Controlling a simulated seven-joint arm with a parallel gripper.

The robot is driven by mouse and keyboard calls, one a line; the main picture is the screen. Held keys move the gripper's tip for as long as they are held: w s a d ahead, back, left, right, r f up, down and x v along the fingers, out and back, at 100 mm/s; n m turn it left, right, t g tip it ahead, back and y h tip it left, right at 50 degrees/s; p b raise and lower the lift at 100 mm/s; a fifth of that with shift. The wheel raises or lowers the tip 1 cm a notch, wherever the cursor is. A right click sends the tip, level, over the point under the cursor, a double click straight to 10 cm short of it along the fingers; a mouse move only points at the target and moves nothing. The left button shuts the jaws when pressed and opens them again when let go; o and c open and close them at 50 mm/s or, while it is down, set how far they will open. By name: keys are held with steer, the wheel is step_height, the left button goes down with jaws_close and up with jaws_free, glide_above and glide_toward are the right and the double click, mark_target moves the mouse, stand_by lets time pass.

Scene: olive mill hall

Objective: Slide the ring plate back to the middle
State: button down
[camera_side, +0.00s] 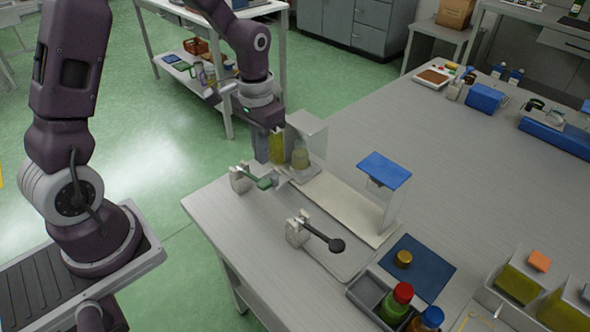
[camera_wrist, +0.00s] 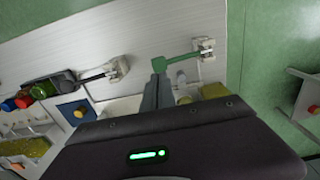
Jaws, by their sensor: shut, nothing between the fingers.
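My gripper (camera_wrist: 159,74) is shut and empty, pointing down over the near left part of the bench. In the wrist view its fingertips lie beside, or against, the flat green end of a lever (camera_wrist: 175,61); I cannot tell whether they touch. In the side view the green lever (camera_side: 262,183) sits on a white block just in front of my gripper. A second lever with a round black end (camera_side: 336,244) stands nearer the camera. A cream board (camera_side: 340,203) runs behind both levers. I cannot make out with certainty which piece is the ring plate.
A clear upright panel (camera_side: 313,130) and a yellow-green vessel (camera_side: 300,158) stand close to my gripper. A blue-topped stand (camera_side: 384,169) rises at the board's right end. A bottle caddy (camera_side: 369,290) and blue mat (camera_side: 425,262) lie front right. The bench's rear middle is clear.

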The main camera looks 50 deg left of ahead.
mark_target(274, 175)
steer(key=c, duration=2)
jaws_free()
steer(key=o, duration=0.8)
steer(key=shift+n, duration=0.8)
steer(key=w+a+f, duration=0.1)
steer(key=w+f, duration=0.1)
steer(key=w+a+f, duration=0.2)
steer(key=f, duration=0.1)
steer(key=w+a+f, duration=0.1)
steer(key=w+f, duration=0.1)
steer(key=shift+a+f, duration=0.15)
steer(key=shift+c, duration=0.2)
steer(key=f, duration=0.7)
steer(key=shift+w+a+f, duration=0.2)
steer(key=shift+w+f, duration=0.05)
steer(key=shift+w, duration=0.05)
jaws_close()
steer(key=shift+r, duration=0.1)
